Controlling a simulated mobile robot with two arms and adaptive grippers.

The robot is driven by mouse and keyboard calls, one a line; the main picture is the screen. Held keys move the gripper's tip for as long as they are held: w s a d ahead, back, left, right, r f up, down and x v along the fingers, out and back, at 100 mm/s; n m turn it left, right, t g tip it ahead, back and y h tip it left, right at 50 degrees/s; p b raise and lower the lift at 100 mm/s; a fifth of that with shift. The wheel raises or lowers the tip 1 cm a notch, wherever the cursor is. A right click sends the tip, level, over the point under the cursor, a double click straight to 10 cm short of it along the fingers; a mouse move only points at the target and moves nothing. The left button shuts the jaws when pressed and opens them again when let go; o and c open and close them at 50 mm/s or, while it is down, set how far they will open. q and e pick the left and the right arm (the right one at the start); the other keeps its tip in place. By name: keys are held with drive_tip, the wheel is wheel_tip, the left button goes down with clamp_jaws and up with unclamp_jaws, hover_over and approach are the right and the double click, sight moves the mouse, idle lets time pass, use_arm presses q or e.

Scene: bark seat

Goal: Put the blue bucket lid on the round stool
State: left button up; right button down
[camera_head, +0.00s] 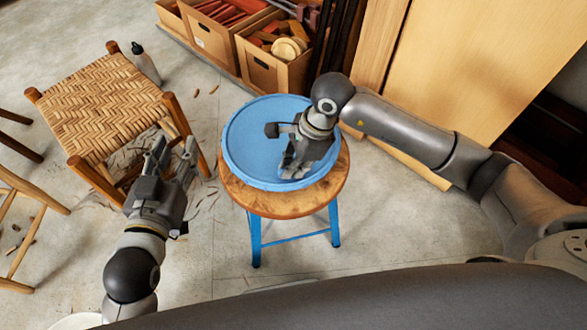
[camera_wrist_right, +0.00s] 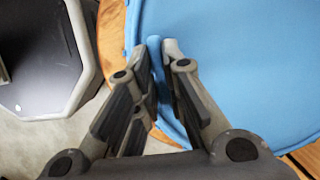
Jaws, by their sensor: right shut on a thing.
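The blue bucket lid (camera_head: 252,135) is a wide round disc with a raised rim. It lies over the wooden top of the round stool (camera_head: 285,203), shifted toward the back left, so wood shows along the front and right. The stool has blue legs. My right gripper (camera_head: 293,172) is shut on the lid's near rim; the right wrist view shows the rim (camera_wrist_right: 153,95) between its fingers (camera_wrist_right: 160,50). Whether the lid rests fully flat is hard to tell. My left gripper (camera_head: 173,150) is open and empty, left of the stool.
A woven-seat chair (camera_head: 100,105) stands at the left, with a bottle (camera_head: 145,62) behind it. Cardboard boxes (camera_head: 265,72) of wood pieces and leaning boards (camera_head: 490,70) are at the back. Bark scraps lie on the floor, which is clear in front of the stool.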

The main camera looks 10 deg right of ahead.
use_arm(q)
drive_tip(key=shift+w+d+r+t, duration=0.15)
drive_tip(key=shift+r+t, duration=0.2)
drive_tip(key=shift+r, duration=0.3)
drive_tip(key=shift+w+d+r+t, duration=0.1)
drive_tip(key=shift+r+t, duration=0.25)
drive_tip(key=shift+r, duration=0.25)
use_arm(e)
drive_tip(key=shift+f, duration=0.7)
drive_tip(key=c, duration=1.5)
unclamp_jaws()
use_arm(q)
drive_tip(key=shift+r, duration=0.15)
